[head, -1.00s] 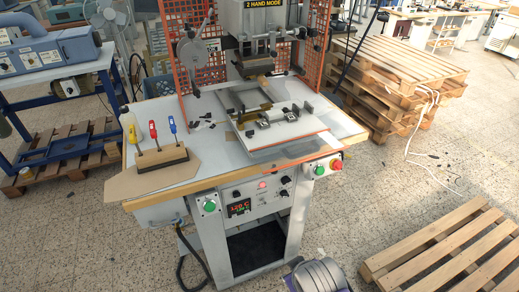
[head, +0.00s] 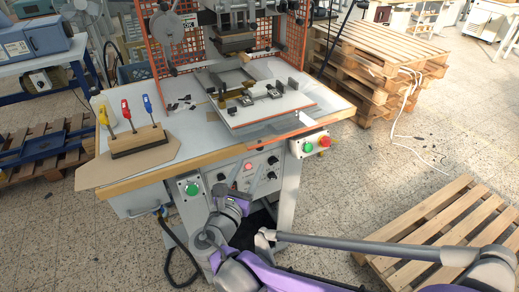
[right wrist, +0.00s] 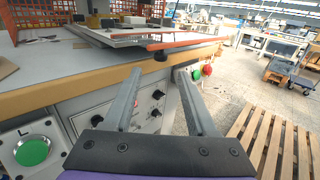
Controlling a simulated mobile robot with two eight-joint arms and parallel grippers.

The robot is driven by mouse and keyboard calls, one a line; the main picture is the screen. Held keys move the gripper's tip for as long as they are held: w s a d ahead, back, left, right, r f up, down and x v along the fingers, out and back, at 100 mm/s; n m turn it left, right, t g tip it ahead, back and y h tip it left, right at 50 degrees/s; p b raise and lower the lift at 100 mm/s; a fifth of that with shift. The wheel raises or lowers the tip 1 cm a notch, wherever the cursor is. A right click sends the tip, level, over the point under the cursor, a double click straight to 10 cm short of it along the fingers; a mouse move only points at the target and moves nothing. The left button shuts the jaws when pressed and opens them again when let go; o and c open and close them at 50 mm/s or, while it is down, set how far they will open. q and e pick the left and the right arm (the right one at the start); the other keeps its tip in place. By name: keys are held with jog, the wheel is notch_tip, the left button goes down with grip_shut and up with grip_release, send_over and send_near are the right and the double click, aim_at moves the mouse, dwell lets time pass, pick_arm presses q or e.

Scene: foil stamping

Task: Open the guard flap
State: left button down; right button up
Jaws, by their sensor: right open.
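The clear guard flap with an orange edge (head: 268,138) lies low and nearly flat at the front of the press table, in front of the bed. In the right wrist view, its orange edge (right wrist: 195,41) runs across above the fingers, with a dark round knob (right wrist: 160,55) under it. My right gripper (head: 244,184) is in front of the control panel, below the table edge. Its two fingers (right wrist: 158,85) are apart and empty, pointing up toward the knob and not visibly touching it. My left gripper is not in view.
The press bed (head: 258,105) holds the brass and black fixtures. A tool block (head: 138,140) with several coloured-handled tools stands on the left of the table (head: 200,150). Green buttons (head: 192,189) and a red one (head: 325,141) sit at the front. Pallets (head: 440,220) lie at right.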

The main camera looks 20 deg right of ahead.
aim_at(260, 148)
jog(key=x, duration=0.9)
jog(key=shift+w+d, duration=0.1)
jog(key=shift+d, duration=0.1)
jog(key=shift+c, duration=0.2)
grip_shut()
jog(key=shift+r, duration=0.1)
dwell(0.8)
